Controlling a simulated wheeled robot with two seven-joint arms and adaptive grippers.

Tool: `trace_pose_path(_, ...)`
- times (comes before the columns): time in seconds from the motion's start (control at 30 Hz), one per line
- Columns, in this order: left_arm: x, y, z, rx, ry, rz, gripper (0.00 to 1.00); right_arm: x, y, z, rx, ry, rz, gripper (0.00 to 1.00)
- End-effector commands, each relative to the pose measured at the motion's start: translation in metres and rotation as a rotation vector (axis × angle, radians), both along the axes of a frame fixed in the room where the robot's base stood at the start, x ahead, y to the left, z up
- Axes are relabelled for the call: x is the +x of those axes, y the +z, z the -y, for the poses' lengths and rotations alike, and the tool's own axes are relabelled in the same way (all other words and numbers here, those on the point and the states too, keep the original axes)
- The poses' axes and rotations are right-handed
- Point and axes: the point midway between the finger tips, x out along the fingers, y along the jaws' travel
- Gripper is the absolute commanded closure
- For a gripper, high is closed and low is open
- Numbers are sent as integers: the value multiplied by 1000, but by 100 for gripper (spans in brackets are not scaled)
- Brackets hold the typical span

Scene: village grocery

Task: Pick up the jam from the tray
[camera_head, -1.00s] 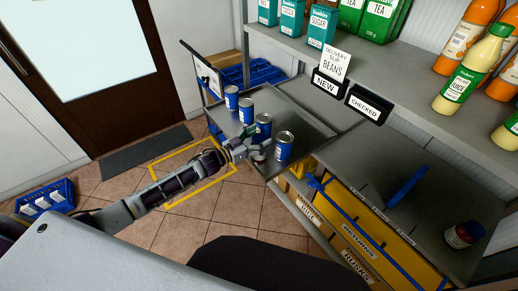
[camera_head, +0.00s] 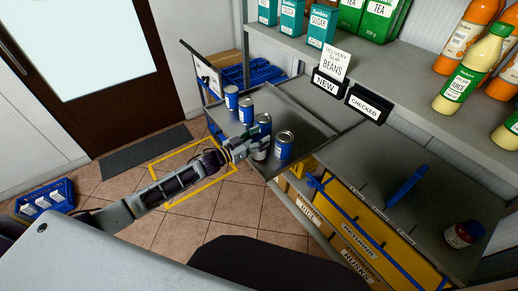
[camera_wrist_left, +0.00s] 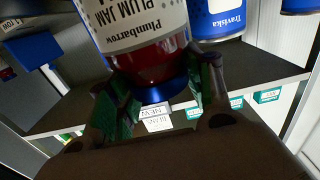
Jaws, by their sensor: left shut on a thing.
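The jam jar (camera_wrist_left: 140,45) has a white Plumbarrow plum jam label, dark red contents and a blue lid. My left gripper (camera_wrist_left: 165,90) is shut on it near the lid end, with green finger pads on both sides. In the head view, my left gripper (camera_head: 254,143) is at the near edge of the grey tray (camera_head: 305,122), mostly covering the jar. My right gripper is not in view.
Right of the tray, a grey counter holds a blue pen-like object (camera_head: 407,186) and a dark red jar (camera_head: 464,234). Signs (camera_head: 345,88) stand behind the tray. A shelf above holds tea, sugar and juice. The tray's right part is bare.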

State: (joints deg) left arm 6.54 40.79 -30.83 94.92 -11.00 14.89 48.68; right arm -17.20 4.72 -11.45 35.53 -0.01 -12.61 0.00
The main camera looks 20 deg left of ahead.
Motion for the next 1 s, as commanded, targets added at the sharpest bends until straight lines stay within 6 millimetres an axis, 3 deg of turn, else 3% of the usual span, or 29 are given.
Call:
trace_pose_path(0.57,1,7,0,0,0,3,100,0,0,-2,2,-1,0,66)
trace_pose_path(1.0,0,54,0,0,-3,5,100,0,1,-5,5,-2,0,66)
